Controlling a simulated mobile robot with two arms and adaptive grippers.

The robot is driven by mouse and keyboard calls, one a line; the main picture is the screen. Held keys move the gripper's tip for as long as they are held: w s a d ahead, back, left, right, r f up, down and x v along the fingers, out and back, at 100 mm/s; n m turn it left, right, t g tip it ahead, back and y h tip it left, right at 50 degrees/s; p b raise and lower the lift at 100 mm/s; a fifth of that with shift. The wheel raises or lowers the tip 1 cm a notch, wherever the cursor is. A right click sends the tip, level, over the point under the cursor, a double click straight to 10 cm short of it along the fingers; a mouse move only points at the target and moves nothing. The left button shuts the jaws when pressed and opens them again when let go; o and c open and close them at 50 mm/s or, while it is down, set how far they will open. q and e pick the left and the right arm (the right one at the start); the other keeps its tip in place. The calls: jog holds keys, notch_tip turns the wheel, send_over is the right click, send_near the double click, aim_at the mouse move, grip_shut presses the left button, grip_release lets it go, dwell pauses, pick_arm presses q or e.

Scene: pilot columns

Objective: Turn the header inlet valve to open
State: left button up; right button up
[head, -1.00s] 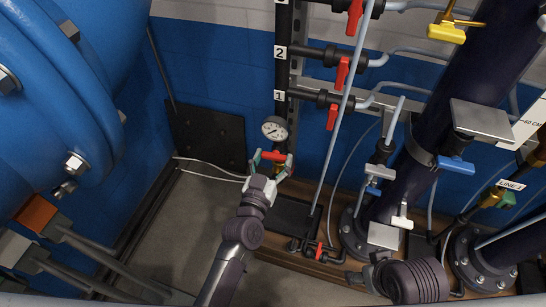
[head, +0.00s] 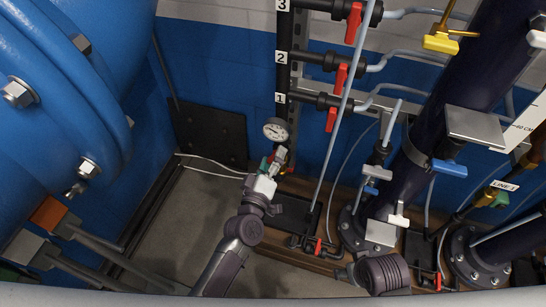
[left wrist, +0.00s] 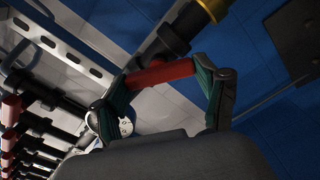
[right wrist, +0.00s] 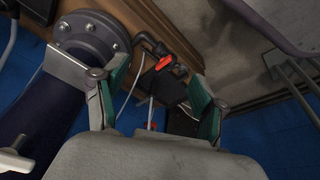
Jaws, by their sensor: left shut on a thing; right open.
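The header inlet valve's red handle (left wrist: 160,75) sits low on the black vertical header pipe (head: 283,75), just below a round white pressure gauge (head: 276,129). My left gripper (head: 278,160) is at this handle. In the left wrist view, the green-padded fingers of this gripper (left wrist: 166,76) are shut on the red handle, one at each end. In the head view the gripper hides most of the handle. My right gripper (right wrist: 150,85) is open and empty in the right wrist view, with several pipes and a flange beyond it.
Red-handled branch valves labelled 1 (head: 331,118), 2 (head: 341,77) and 3 (head: 353,22) stand above. A large blue flanged body (head: 60,110) fills the left. Dark purple columns (head: 440,120) with blue-handled valves stand right. Bare grey floor (head: 195,215) lies front left.

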pick_arm(q)
jog(key=n, duration=0.6)
jog(key=shift+f+n+b, duration=0.2)
jog(key=shift+n+b, duration=0.1)
jog(key=shift+b, duration=0.05)
pick_arm(e)
jog(key=v, duration=0.2)
jog(key=shift+r, duration=0.35)
jog(key=shift+d, duration=0.1)
pick_arm(q)
jog(key=o, duration=1.2)
jog(key=shift+c, duration=0.2)
pick_arm(e)
jog(key=shift+w, duration=0.25)
pick_arm(q)
jog(key=shift+s, duration=0.15)
jog(key=v, duration=1.1)
jog(key=shift+s+a, duration=0.2)
jog(key=shift+s, duration=0.15)
pick_arm(e)
jog(key=shift+s, duration=0.1)
pick_arm(q)
jog(key=shift+d+r, duration=0.1)
